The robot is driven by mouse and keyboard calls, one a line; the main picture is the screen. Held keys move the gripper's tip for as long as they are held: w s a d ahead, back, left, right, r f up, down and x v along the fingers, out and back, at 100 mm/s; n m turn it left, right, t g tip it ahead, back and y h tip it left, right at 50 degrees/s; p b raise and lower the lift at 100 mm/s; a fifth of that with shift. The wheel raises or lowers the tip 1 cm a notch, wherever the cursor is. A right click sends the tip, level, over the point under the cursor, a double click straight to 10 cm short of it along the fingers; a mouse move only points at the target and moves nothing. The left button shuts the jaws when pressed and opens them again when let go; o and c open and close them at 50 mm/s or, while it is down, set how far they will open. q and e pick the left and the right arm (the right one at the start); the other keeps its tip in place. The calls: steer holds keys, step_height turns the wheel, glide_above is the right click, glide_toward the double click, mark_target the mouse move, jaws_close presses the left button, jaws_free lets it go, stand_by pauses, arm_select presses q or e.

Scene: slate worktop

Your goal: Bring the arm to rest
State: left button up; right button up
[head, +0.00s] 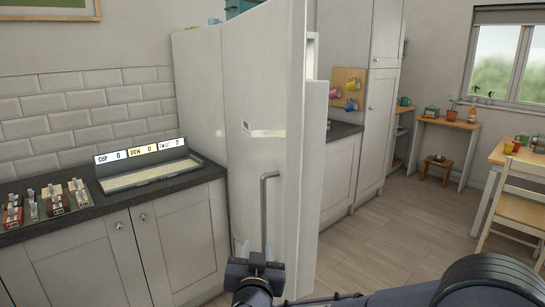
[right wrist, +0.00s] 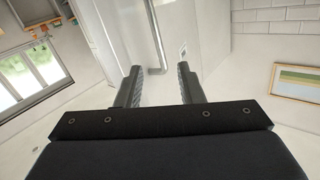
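My right gripper (head: 256,258) is low in the middle of the head view, in front of the tall white door. In the right wrist view my right gripper (right wrist: 159,74) has its two dark fingers apart with nothing between them. The door's grey bar handle (head: 264,212) is just above the gripper in the head view. The handle (right wrist: 155,32) also shows beyond the fingertips in the right wrist view, and the gripper looks clear of it. My left gripper is not in view.
The tall white door (head: 265,120) stands swung out from its cabinet. A dark counter (head: 130,196) at left bears a tray with a score display (head: 141,151) and a rack of levers (head: 45,202). A table (head: 520,155) and chair (head: 510,212) stand at right. The wooden floor (head: 400,230) between is clear.

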steer(key=s+d+r+n+g+y, duration=0.1)
steer(key=s+d+r+g+y, duration=0.2)
steer(key=d, duration=0.4)
steer(key=s+d+n+g+y, duration=0.1)
steer(key=s+d+y, duration=0.25)
steer(key=d, duration=0.25)
steer(key=s+d+f+g+h, duration=0.1)
steer(key=s+d+f+g, duration=0.1)
steer(key=s, duration=0.5)
steer(key=s+d+f+m+g+p, duration=0.1)
steer(key=s+d+f+g, duration=0.2)
steer(key=s+d+f, duration=0.2)
steer(key=s+d+f+m+g+h, duration=0.1)
steer(key=s+d+f, duration=0.3)
steer(key=s, duration=0.7)
steer(key=shift+f+g+h, duration=0.2)
steer(key=shift+g+h, duration=0.15)
steer(key=shift+g, duration=0.55)
